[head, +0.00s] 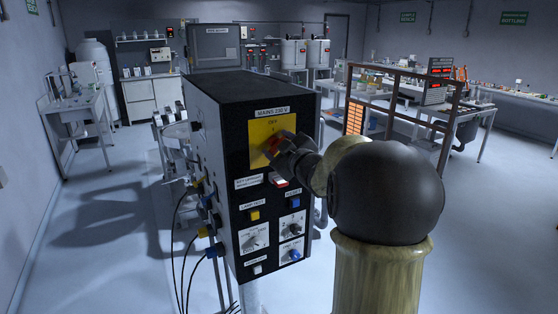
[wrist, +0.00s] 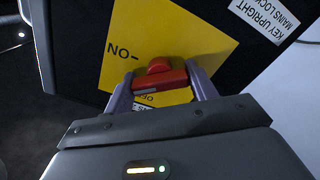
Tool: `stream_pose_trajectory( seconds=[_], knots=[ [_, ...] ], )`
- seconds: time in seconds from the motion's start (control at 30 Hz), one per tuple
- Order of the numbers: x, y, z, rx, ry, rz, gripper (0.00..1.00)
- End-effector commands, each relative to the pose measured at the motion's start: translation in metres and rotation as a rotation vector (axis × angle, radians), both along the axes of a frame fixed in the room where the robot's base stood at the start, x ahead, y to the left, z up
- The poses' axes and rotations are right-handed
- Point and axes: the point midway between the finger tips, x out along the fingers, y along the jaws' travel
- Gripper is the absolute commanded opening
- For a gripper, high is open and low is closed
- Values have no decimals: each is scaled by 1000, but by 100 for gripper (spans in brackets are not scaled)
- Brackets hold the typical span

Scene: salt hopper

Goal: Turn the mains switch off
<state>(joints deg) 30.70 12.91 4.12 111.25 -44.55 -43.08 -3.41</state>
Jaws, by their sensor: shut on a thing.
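The mains switch is a red rotary handle (wrist: 160,82) on a yellow plate (wrist: 200,35) in the wrist view. The plate also shows in the head view (head: 262,130), high on the front of a black cabinet, under a "MAINS 230 V" label. My gripper (wrist: 161,77) is shut on the red handle, one finger at each end of it. In the wrist view the "ON" mark is left of the handle, upside down. The "OFF" lettering below the handle is partly hidden. In the head view my gripper (head: 275,146) covers most of the handle.
The black cabinet (head: 225,88) carries a red-and-white rocker (head: 278,180), a yellow button (head: 254,215), a blue button (head: 293,202) and knobs below the switch. Cables hang at its left side. A brown frame (head: 400,72) stands behind my arm. Floor left of the cabinet is open.

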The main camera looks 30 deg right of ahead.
Motion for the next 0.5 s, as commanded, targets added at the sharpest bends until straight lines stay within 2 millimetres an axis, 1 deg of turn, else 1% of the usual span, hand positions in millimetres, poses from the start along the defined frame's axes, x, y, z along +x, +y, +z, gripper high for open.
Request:
stream_pose_trajectory(
  seconds=[0.03,0.5],
  knots=[
    [0,0,-6,-47,-5,0,34],
    [0,0,-5,-493,-19,-1,34]
  ],
)
